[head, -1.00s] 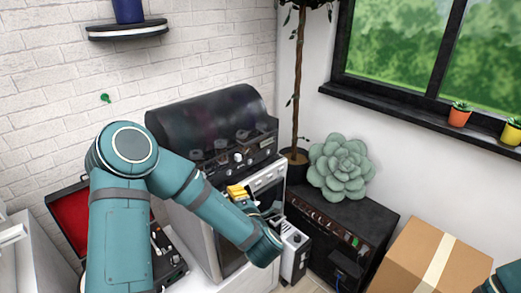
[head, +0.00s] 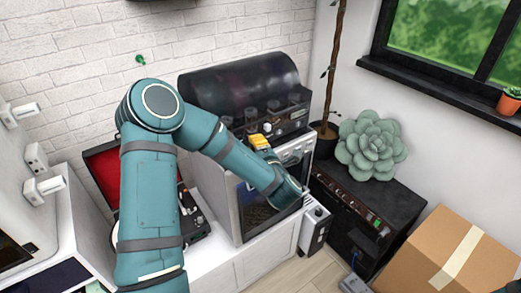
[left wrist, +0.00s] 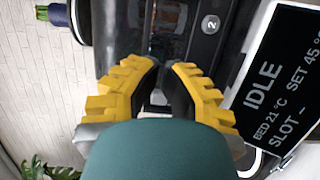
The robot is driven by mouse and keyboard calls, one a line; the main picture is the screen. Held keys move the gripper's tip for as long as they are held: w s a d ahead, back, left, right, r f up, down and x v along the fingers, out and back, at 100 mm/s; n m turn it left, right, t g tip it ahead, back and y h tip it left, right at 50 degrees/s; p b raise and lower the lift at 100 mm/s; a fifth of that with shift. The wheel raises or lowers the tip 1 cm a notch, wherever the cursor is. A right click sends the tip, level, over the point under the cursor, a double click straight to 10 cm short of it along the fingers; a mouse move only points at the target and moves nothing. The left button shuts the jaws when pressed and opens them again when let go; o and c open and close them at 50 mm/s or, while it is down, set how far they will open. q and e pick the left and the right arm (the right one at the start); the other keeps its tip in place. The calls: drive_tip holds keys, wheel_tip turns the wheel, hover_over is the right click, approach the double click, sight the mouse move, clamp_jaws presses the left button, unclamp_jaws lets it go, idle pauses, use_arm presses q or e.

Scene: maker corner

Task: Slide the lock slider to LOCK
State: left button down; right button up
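The machine (head: 243,85) has a dark rounded hood and a knobbed front panel (head: 283,122). In the left wrist view, its dark surface fills the area beyond my fingers, with a round button marked 2 (left wrist: 210,24) and a display (left wrist: 272,85) reading IDLE. My left gripper (head: 260,141) is at the machine's front, just below the panel. In the left wrist view its yellow fingers (left wrist: 167,66) stand a little apart, with nothing clearly held between them. I cannot make out the lock slider or its position. My right gripper is out of view.
A black cabinet (head: 355,225) with a succulent (head: 370,147) stands right of the machine. A cardboard box (head: 450,262) is at the lower right. A red-lined open case (head: 105,172) lies left of the machine. Open floor (head: 300,272) shows in front of the cabinet.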

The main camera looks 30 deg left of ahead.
sight(268, 128)
use_arm(q)
drive_tip(key=x, duration=0.5)
drive_tip(key=shift+w, duration=0.2)
drive_tip(key=w+d, duration=0.1)
drive_tip(key=w, duration=0.1)
drive_tip(key=shift+w+d, duration=0.35)
drive_tip(key=shift+w, duration=0.3)
drive_tip(key=shift+d, duration=0.1)
drive_tip(key=shift+w+d+f+b, duration=0.1)
drive_tip(key=shift+w+d+b, duration=0.15)
drive_tip(key=shift+w+b, duration=0.3)
drive_tip(key=shift+w+d+b, duration=0.25)
drive_tip(key=shift+w+b, duration=0.05)
drive_tip(key=shift+w, duration=0.35)
drive_tip(key=shift+w+d, duration=0.1)
drive_tip(key=shift+w, duration=0.15)
